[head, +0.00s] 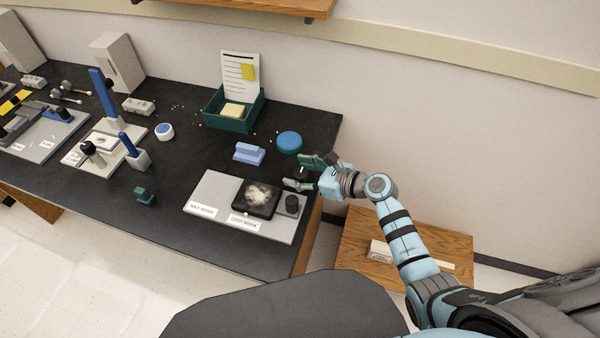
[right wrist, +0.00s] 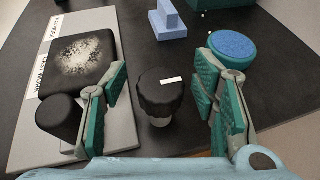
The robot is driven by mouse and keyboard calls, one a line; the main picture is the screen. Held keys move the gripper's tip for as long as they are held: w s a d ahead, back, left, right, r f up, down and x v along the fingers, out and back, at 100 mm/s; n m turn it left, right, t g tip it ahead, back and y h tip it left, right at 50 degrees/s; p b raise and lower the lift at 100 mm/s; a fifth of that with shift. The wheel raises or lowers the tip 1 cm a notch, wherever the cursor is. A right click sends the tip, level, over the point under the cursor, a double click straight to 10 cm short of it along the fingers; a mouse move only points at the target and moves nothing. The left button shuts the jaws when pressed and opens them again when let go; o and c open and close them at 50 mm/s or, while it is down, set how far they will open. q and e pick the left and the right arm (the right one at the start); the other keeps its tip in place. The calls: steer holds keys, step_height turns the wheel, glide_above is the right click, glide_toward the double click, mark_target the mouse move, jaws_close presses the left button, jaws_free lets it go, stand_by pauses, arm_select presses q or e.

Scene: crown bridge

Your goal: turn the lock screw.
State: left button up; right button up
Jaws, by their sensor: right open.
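A black ridged knob with a white mark on top, which looks like the lock screw (right wrist: 160,92), sits on a short pale stem in the right wrist view. My right gripper (right wrist: 162,105) is open, with one green-padded finger on each side of the knob and visible gaps between pads and knob. In the head view my right gripper (head: 302,172) is at the table's right end, and the knob is hard to make out between its fingers. My left gripper is not in view.
Left of the gripper lies a grey plate (head: 205,193) with a black powder-topped block (head: 258,197) and a smooth black cylinder (head: 292,203). A blue round pad (head: 289,141) and a light blue block (head: 249,152) stand behind. A green tray (head: 212,118) is farther back.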

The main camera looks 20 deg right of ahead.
steer(key=shift+c, duration=0.3)
steer(key=c, duration=1.1)
steer(key=shift+r+m+h+p, duration=0.15)
steer(key=shift+m+h+p, duration=0.2)
steer(key=shift+p, duration=0.3)
steer(key=m+t+h+p, duration=0.3)
steer(key=m+h+p, duration=0.2)
steer(key=p, duration=0.2)
steer(key=shift+r, duration=0.15)
steer(key=shift+f+m+t+h+p, duration=0.2)
steer(key=shift+m+t+h+p, duration=0.2)
steer(key=shift+m+h+p, duration=0.6)
steer(key=shift+h, duration=0.25)
